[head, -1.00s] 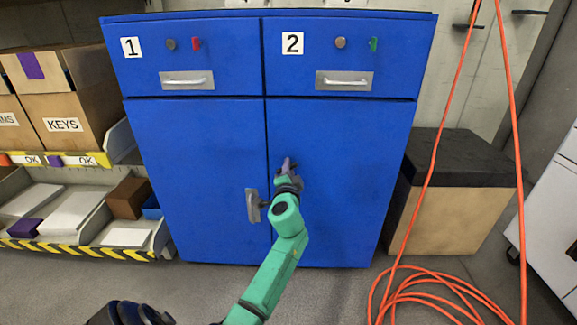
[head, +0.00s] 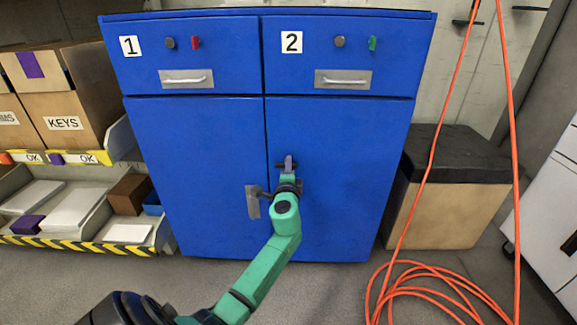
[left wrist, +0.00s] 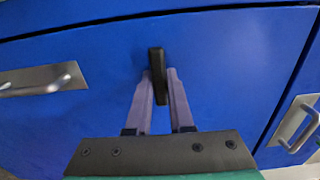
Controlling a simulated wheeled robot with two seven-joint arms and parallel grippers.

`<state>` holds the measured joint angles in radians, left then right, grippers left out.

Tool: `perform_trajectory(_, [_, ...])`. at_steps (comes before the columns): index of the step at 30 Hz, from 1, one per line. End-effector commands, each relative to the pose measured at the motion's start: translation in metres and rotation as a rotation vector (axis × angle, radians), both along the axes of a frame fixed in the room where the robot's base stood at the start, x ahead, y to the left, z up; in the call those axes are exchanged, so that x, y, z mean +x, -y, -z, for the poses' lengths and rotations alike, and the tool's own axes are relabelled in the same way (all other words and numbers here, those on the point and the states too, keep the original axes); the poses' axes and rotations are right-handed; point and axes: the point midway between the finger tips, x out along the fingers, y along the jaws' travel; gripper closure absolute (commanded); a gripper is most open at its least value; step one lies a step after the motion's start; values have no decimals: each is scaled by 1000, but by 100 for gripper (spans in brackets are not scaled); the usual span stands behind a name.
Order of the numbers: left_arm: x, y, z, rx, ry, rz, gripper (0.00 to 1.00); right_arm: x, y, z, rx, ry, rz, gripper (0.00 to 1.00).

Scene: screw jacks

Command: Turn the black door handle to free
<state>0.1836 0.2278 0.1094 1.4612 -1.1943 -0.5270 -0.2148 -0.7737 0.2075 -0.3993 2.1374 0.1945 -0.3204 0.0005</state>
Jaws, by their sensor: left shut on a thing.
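The black door handle shows in the left wrist view (left wrist: 157,75) as a dark bar between the two grey-purple fingers. In the head view the handle (head: 279,165) shows as a short dark bar, lying about level across the right blue door (head: 345,200), with its middle hidden by the fingers. My left gripper (head: 289,162) is shut on the handle; it also shows in the left wrist view (left wrist: 158,82). The door is closed against the seam beside it. My right gripper is not in view.
A grey metal plate (head: 252,203) is near the door seam, below and left of the gripper. Two drawers with silver handles (head: 343,79) sit above the doors. An orange cable (head: 420,290) hangs and coils at right. Storage bins (head: 75,210) stand at left, a black-topped box (head: 445,210) at right.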

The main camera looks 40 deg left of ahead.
Motion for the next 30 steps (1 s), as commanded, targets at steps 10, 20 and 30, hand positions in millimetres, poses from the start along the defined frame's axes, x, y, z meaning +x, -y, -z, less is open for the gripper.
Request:
perform_trajectory(10, [0, 0, 0, 2, -2, -1, 50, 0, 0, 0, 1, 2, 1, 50])
perform_trajectory(20, [-1, 1, 0, 1, -1, 0, 50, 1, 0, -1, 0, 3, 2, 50])
perform_trajectory(30, [-51, 38, -1, -2, -3, 1, 50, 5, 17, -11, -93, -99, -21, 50])
